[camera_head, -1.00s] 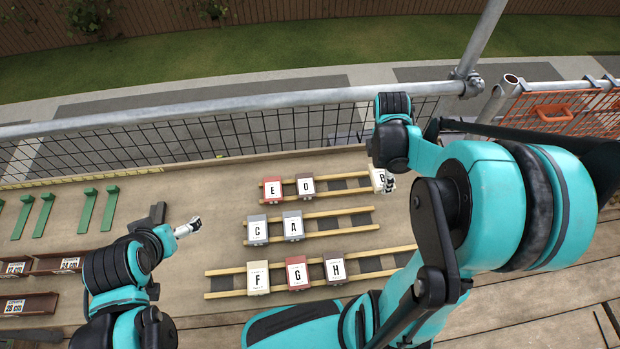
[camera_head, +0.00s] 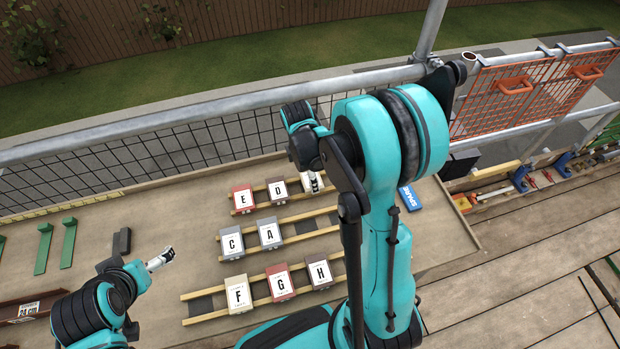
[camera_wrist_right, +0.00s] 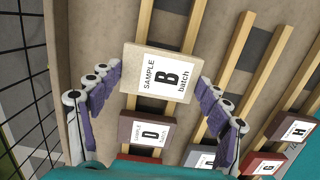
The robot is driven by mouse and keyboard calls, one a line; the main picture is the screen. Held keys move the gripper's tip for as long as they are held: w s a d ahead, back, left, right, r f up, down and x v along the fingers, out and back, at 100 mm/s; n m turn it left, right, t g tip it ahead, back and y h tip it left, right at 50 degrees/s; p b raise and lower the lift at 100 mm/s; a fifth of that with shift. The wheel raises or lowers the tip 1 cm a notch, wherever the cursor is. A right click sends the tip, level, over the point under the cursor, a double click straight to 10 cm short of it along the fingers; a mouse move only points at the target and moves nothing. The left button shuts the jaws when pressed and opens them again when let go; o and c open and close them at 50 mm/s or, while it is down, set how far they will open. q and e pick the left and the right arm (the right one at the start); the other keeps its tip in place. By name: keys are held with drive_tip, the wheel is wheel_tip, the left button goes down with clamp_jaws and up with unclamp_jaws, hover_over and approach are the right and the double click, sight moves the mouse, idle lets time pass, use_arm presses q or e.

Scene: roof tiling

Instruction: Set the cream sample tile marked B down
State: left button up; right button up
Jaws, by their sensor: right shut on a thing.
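The cream sample tile marked B (camera_wrist_right: 158,76) is between the fingers of my right gripper (camera_wrist_right: 160,98) in the right wrist view, label facing up. The gripper is shut on it. It is over the back pair of battens (camera_wrist_right: 190,35), beside the tile marked D (camera_wrist_right: 147,133); whether it touches the battens I cannot tell. In the head view my right gripper (camera_head: 314,182) is just right of tile D (camera_head: 278,190), and my arm partly hides that area. My left gripper (camera_head: 163,258) is over the board left of the racks; its finger state is too small to tell.
Tile E (camera_head: 242,199) lies left of D. Tiles C (camera_head: 231,242) and A (camera_head: 269,233) lie on the middle rack. Tiles F (camera_head: 238,293), G (camera_head: 280,283) and H (camera_head: 319,274) lie on the front rack. A blue SPARE item (camera_head: 410,198) lies at right.

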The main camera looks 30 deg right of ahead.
drive_tip(key=shift+f, duration=0.5)
drive_tip(key=shift+r, duration=0.1)
drive_tip(key=shift+f+b, duration=0.45)
drive_tip(key=shift+f, duration=0.05)
drive_tip(key=o, duration=1.4)
drive_tip(key=shift+r, duration=0.1)
